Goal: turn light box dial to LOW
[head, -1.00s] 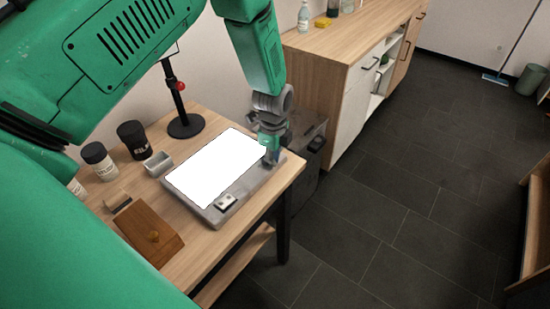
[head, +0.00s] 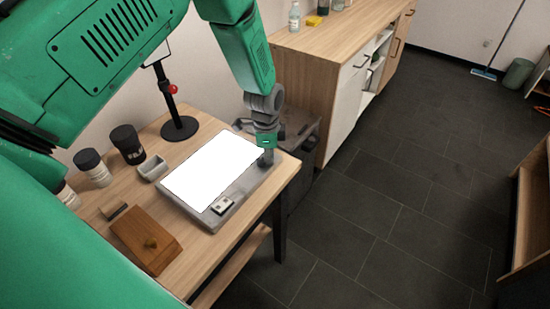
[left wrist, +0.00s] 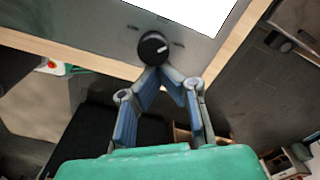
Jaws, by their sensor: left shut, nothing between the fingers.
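The light box (head: 196,211) lies on the wooden table with its white panel lit. Its round black dial (left wrist: 153,47) shows in the left wrist view on the box's grey border; its pale pointer mark is toward the right. My right gripper is out of view.
A small metal piece (head: 222,204) lies on the box's front border.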

